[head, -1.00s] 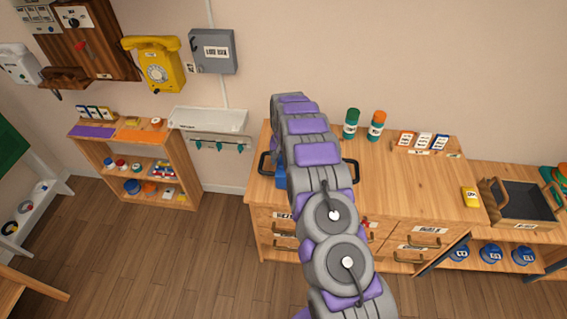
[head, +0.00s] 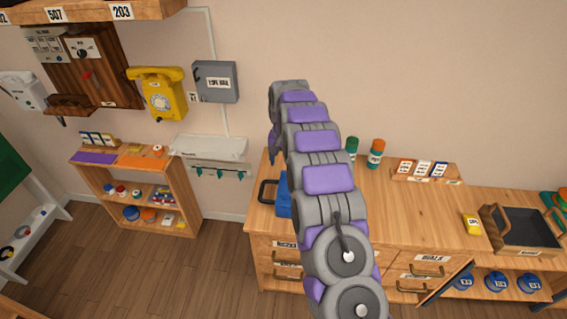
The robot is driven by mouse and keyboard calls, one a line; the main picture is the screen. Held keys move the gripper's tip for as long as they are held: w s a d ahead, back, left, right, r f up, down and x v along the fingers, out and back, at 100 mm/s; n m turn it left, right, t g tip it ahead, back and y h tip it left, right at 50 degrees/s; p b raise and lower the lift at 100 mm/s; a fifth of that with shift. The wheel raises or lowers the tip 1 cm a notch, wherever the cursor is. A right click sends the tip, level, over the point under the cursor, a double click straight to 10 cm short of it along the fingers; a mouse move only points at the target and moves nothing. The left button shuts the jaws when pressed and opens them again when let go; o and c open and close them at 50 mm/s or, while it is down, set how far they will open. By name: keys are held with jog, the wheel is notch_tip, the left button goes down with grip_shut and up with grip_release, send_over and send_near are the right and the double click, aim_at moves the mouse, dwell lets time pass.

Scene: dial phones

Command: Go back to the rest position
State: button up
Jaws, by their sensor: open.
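My arm (head: 325,180) rises through the middle of the head view in grey and purple segments. Its far end bends over above the back left of the wooden cabinet (head: 410,215). A small part of it hangs down at the left of the bend. The fingers of my gripper are hidden behind the arm, and I see nothing held. The yellow dial phone (head: 160,95) hangs on the wall at the left, beside the grey wall box (head: 215,82).
A blue object (head: 284,195) shows partly behind my arm on the cabinet. Green (head: 351,148) and orange (head: 376,154) canisters, a card rack (head: 428,172) and a yellow item (head: 471,225) stand to the right. A low shelf (head: 130,170) stands left. Floor (head: 215,265) before it is clear.

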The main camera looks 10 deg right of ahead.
dwell(0.4)
jog(key=s+a+r+n+b, duration=0.1)
jog(key=s+r, duration=0.3)
jog(key=s, duration=0.4)
jog(key=s+r+n+g+b, duration=0.1)
jog(key=s+r, duration=0.3)
jog(key=s, duration=0.3)
jog(key=s+a+r+b, duration=0.1)
jog(key=s+r, duration=0.3)
jog(key=s, duration=0.4)
jog(key=s+d+f+n+b, duration=0.1)
jog(key=s, duration=1.4)
jog(key=s+f+b, duration=0.2)
jog(key=s, duration=1.3)
jog(key=shift+d+f+n+g, duration=0.25)
jog(key=shift+d+n+g, duration=0.1)
jog(key=shift+n+g, duration=0.05)
